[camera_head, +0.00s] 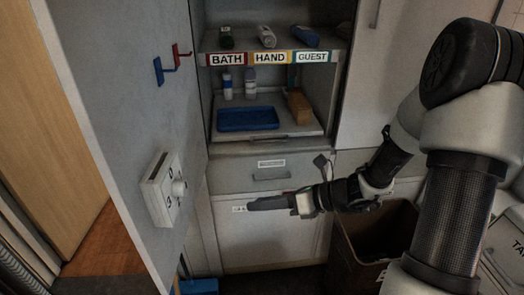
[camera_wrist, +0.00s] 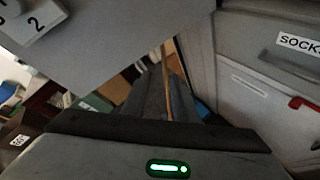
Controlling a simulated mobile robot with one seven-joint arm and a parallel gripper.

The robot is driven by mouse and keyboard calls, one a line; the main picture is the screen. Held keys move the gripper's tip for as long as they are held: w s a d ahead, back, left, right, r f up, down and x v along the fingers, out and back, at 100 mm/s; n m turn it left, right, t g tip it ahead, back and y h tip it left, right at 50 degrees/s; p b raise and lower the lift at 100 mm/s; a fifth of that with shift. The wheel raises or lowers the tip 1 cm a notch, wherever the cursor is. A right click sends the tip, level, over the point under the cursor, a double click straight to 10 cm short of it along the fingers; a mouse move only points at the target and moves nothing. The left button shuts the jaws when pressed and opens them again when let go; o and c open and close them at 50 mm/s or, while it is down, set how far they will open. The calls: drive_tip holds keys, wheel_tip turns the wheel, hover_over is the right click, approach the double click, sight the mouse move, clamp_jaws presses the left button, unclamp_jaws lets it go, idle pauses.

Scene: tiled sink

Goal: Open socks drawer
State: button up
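The socks drawer (camera_head: 230,173) is a grey drawer front below the open shelf, with a bar handle (camera_head: 272,176) and a white label above it. It looks shut. In the wrist view part of the drawer (camera_wrist: 237,33) shows at the upper right, with its label reading "SOCKS", cut off by the frame edge. My gripper (camera_head: 262,203) is in front of the cabinet door just below the drawer, pointing left, below the handle and not holding it. In the wrist view its dark fingers (camera_wrist: 167,98) lie close together. I cannot tell whether they are fully shut. No held object shows.
A grey panel (camera_head: 125,100) with hooks and a dial box (camera_head: 165,190) stands at the left. A brown bin (camera_head: 350,262) is below my arm at the right. The shelf above holds a blue tray (camera_head: 248,119) and bottles. A red handle (camera_wrist: 303,103) shows below the drawer.

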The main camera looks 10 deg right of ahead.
sight(289, 170)
drive_tip(key=w+d+f+m+t+h, duration=0.3)
drive_tip(key=w+d+f+m+t, duration=0.3)
drive_tip(key=m, duration=0.5)
drive_tip(key=w+d+f+m+t+h, duration=0.35)
drive_tip(key=d+f+m, duration=0.35)
drive_tip(key=d+m, duration=0.25)
drive_tip(key=a+r+b+x, duration=0.1)
drive_tip(key=b+x, duration=0.1)
drive_tip(key=x, duration=1.5)
drive_tip(key=shift+w+a+m+y+b, duration=0.2)
drive_tip(key=shift+a+m+y+b, duration=0.15)
drive_tip(key=shift+a+y+b, duration=0.1)
drive_tip(key=shift+f, duration=0.1)
clamp_jaws()
drive_tip(key=shift+d, duration=0.1)
